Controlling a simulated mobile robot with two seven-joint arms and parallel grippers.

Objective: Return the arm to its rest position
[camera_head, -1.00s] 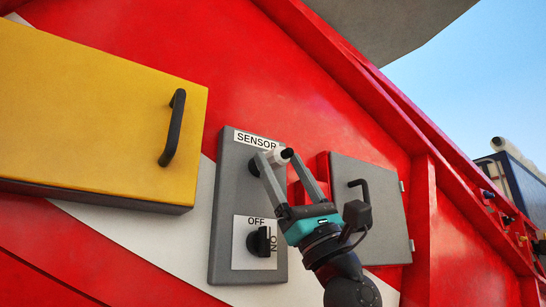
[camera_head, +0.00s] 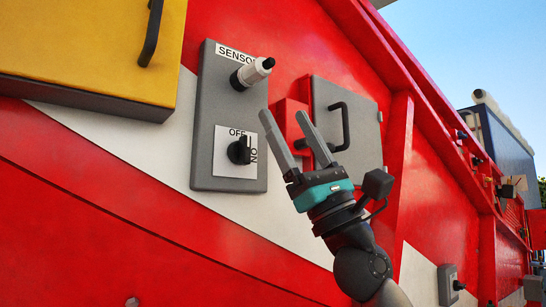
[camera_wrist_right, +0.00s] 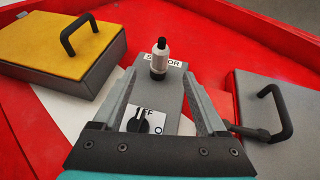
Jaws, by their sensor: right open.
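My right gripper (camera_head: 284,128) is open and empty, in front of the red machine wall, right of the grey sensor panel (camera_head: 210,130). The panel carries a white and black sensor plug (camera_head: 252,73) at its top and a black OFF/ON knob (camera_head: 240,151) below. The fingers are apart from the plug. In the right wrist view the plug (camera_wrist_right: 160,58) shows beyond the open fingers (camera_wrist_right: 160,95), and the knob (camera_wrist_right: 146,122) shows between them. My left gripper is in neither view.
A yellow box with a black handle (camera_head: 152,35) juts out at upper left. A grey door with a black handle (camera_head: 362,120) is right of and behind my right gripper. The red wall (camera_head: 110,190) is bare at lower left. Another small switch panel (camera_head: 447,285) sits at lower right.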

